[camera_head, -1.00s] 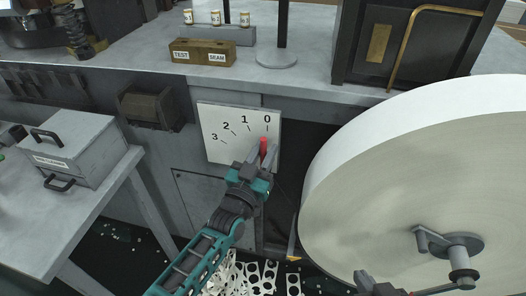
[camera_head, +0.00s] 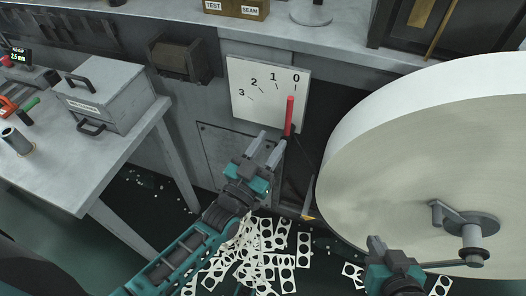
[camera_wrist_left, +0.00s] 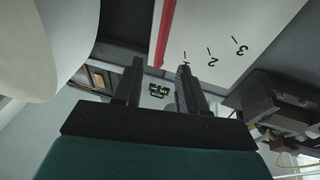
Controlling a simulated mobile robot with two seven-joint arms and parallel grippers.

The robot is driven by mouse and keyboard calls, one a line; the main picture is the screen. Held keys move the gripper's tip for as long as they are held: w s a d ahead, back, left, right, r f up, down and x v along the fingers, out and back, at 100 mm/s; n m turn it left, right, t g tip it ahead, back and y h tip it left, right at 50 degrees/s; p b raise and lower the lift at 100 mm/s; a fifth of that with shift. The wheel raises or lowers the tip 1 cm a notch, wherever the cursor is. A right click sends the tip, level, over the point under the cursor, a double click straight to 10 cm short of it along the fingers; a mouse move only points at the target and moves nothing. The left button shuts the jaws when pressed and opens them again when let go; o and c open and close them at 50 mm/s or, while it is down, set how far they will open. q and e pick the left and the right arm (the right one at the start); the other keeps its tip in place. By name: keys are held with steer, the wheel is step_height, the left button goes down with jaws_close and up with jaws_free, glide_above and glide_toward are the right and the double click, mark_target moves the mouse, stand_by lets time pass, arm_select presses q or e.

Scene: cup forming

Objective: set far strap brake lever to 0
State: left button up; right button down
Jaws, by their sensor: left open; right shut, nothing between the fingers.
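The red brake lever (camera_head: 289,115) stands nearly upright on the white scale plate (camera_head: 262,84), its tip just below the 0 mark. The plate is marked 3, 2, 1, 0 from left to right. In the left wrist view the lever shows as a red bar (camera_wrist_left: 165,32) beside the plate (camera_wrist_left: 225,35). My left gripper (camera_head: 271,139) is open and empty, below and left of the lever, apart from it. Its fingers show in the wrist view (camera_wrist_left: 159,85). My right gripper (camera_head: 376,243) is shut and empty at the bottom right, in front of the large roll.
A large white roll (camera_head: 430,150) with a crank fills the right side. A grey table (camera_head: 85,165) with a lidded box (camera_head: 112,95) stands at left. Punched white scraps (camera_head: 262,255) lie on the floor. A bench edge runs above the scale plate.

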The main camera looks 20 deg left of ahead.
arm_select(q)
steer(key=v, duration=0.2)
steer(key=shift+s, duration=0.3)
arm_select(e)
steer(key=shift+s+d, duration=0.15)
steer(key=shift+s, duration=0.05)
steer(key=shift+r, duration=0.1)
arm_select(q)
steer(key=s+a+f+g+y+p, duration=0.3)
steer(key=s+a+g+p, duration=0.2)
steer(key=s+g+p, duration=0.2)
steer(key=s+g, duration=0.2)
steer(key=s, duration=0.2)
steer(key=shift+s+a+f, duration=0.15)
steer(key=shift+s+a, duration=0.05)
arm_select(e)
steer(key=shift+h, duration=0.4)
steer(key=d+r, duration=0.1)
steer(key=r, duration=0.1)
steer(key=s+d+r, duration=0.1)
steer(key=shift+d+r, duration=0.15)
steer(key=shift+r, duration=0.2)
steer(key=shift+r, duration=0.1)
